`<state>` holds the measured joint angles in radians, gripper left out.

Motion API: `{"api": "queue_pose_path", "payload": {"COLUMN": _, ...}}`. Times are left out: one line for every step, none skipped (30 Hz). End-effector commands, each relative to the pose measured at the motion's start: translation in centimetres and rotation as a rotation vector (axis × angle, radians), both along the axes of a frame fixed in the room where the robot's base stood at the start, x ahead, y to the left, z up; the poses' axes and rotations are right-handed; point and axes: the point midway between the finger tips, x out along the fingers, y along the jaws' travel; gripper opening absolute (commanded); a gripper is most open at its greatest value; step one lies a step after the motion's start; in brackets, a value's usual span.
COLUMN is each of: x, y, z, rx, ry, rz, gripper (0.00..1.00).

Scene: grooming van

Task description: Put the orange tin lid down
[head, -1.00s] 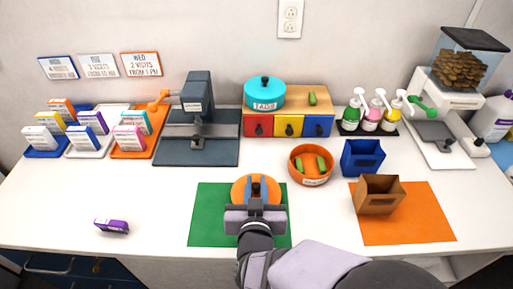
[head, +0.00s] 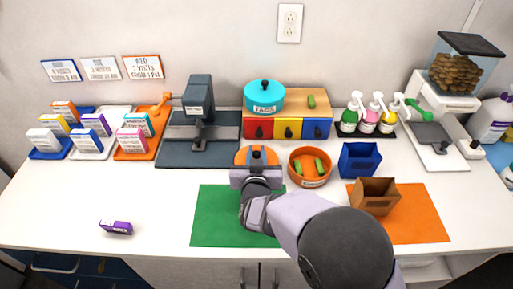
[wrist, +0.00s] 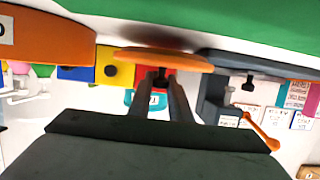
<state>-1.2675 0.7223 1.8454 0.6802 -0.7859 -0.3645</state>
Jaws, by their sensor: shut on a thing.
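My gripper (head: 257,154) is shut on the dark knob of the orange tin lid (head: 242,158). The lid also shows edge-on in the wrist view (wrist: 160,58), with the fingers around its knob. A dark shadow lies beside the lid on the white counter; the lid is low over the counter, and I cannot tell whether it touches. The lid is behind the green mat (head: 215,220) and left of the open orange tin (head: 309,180), which holds green pieces. My gripper hides part of the lid in the head view.
Red, yellow and blue drawers (head: 289,128) with a teal tin (head: 265,97) on top stand behind the lid. A dark grey press (head: 199,100) is behind left. A blue bin (head: 360,160) and brown bin (head: 375,196) stand right. The left counter is mostly clear around a purple box (head: 116,228).

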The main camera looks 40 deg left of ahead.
Motion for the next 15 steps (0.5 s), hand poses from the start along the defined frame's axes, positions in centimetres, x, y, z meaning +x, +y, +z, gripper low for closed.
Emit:
{"api": "queue_pose_path", "payload": {"x": 0.58, "y": 0.52, "z": 0.19, "rx": 0.000, "ry": 0.000, "rz": -0.001, "gripper": 0.00}}
{"api": "queue_pose_path", "payload": {"x": 0.86, "y": 0.76, "z": 0.15, "rx": 0.000, "ry": 0.000, "rz": -0.001, "gripper": 0.00}}
{"api": "queue_pose_path", "payload": {"x": 1.21, "y": 1.09, "z": 0.15, "rx": 0.000, "ry": 0.000, "rz": -0.002, "gripper": 0.00}}
{"api": "queue_pose_path", "payload": {"x": 1.43, "y": 1.29, "z": 0.16, "rx": 0.000, "ry": -0.001, "rz": -0.001, "gripper": 0.00}}
{"api": "queue_pose_path", "payload": {"x": 1.55, "y": 1.45, "z": 0.13, "rx": 0.000, "ry": 0.000, "rz": -0.001, "gripper": 0.00}}
{"api": "queue_pose_path", "payload": {"x": 1.38, "y": 1.35, "z": -0.15, "rx": -0.003, "ry": 0.001, "rz": 0.001, "gripper": 0.00}}
{"api": "queue_pose_path", "payload": {"x": 1.36, "y": 1.35, "z": -0.27, "rx": -0.003, "ry": 0.000, "rz": 0.002, "gripper": 0.00}}
{"api": "queue_pose_path", "payload": {"x": 1.35, "y": 1.36, "z": -0.35, "rx": -0.002, "ry": 0.000, "rz": 0.002, "gripper": 0.00}}
{"api": "queue_pose_path", "payload": {"x": 1.35, "y": 1.36, "z": -0.45, "rx": -0.002, "ry": 0.000, "rz": 0.002, "gripper": 0.00}}
{"api": "queue_pose_path", "payload": {"x": 1.35, "y": 1.36, "z": -0.51, "rx": -0.001, "ry": -0.001, "rz": 0.002, "gripper": 0.00}}
{"api": "queue_pose_path", "payload": {"x": 1.34, "y": 1.37, "z": -0.54, "rx": -0.001, "ry": -0.001, "rz": 0.002, "gripper": 0.00}}
{"api": "queue_pose_path", "payload": {"x": 1.34, "y": 1.36, "z": -0.57, "rx": 0.000, "ry": 0.000, "rz": 0.001, "gripper": 0.00}}
{"api": "queue_pose_path", "payload": {"x": 1.34, "y": 1.36, "z": -0.57, "rx": 0.000, "ry": 0.000, "rz": 0.001, "gripper": 0.00}}
{"api": "queue_pose_path", "payload": {"x": 1.34, "y": 1.36, "z": -0.58, "rx": 0.000, "ry": 0.000, "rz": 0.001, "gripper": 0.00}}
{"api": "queue_pose_path", "payload": {"x": 1.33, "y": 1.35, "z": -0.57, "rx": 0.000, "ry": 0.000, "rz": 0.001, "gripper": 0.00}}
